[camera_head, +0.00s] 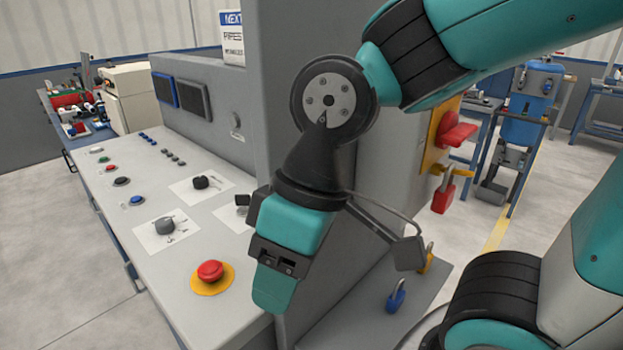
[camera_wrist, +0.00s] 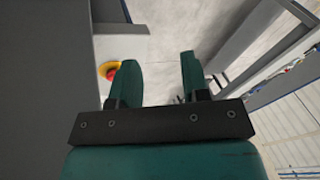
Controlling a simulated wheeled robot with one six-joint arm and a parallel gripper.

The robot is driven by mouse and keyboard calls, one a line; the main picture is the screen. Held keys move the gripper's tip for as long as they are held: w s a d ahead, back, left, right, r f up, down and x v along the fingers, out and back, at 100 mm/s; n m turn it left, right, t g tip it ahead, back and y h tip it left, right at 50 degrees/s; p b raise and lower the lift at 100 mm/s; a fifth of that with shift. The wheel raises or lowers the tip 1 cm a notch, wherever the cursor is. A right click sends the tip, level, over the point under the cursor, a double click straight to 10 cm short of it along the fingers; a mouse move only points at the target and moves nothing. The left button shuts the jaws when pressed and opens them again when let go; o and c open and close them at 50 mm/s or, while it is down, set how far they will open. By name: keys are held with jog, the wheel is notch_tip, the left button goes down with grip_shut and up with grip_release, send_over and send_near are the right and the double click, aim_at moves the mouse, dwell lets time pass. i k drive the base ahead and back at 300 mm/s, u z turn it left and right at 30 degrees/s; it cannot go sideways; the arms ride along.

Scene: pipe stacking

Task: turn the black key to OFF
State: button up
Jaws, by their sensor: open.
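The sloping grey control panel (camera_head: 110,235) carries several knobs on white labels. A black knob (camera_head: 200,183) sits on the rear label, and a small dark piece (camera_head: 243,200) sits on a label partly hidden behind my gripper. I cannot tell which of these is the black key, nor read its position. My gripper (camera_head: 272,290) points down over the panel's right edge, right of the red button and apart from the knobs. In the wrist view its two teal fingers (camera_wrist: 158,75) are spread with nothing between them.
A red emergency button (camera_head: 210,271) on a yellow base stands near the panel's front; it also shows in the wrist view (camera_wrist: 110,70). A grey knob (camera_head: 165,225) is behind it. A red padlock (camera_head: 443,197) and a blue padlock (camera_head: 396,298) are at the right.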

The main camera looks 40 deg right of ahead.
aim_at(243, 201)
jog(key=z, duration=0.2)
jog(key=k, duration=1.15)
jog(key=u, duration=1.15)
jog(key=i, duration=1.65)
jog(key=z, duration=0.75)
